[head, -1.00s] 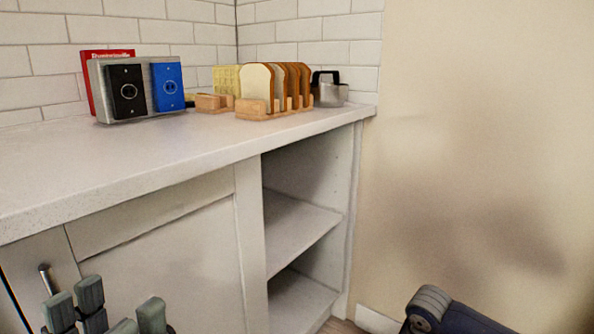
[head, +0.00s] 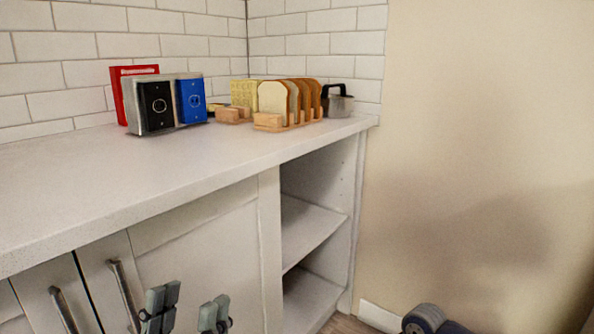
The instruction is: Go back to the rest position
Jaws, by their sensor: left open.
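My left gripper (head: 186,312) shows at the bottom of the head view, in front of the white cabinet door. Its two grey fingers stand apart with nothing between them, so it is open and empty. It is below the countertop (head: 120,180) and apart from everything on it. At the bottom right a dark rounded part of my own body shows, but no right gripper fingers are in view.
Open shelves (head: 308,228) below are empty. Cabinet handles (head: 122,288) stick out near my left gripper.

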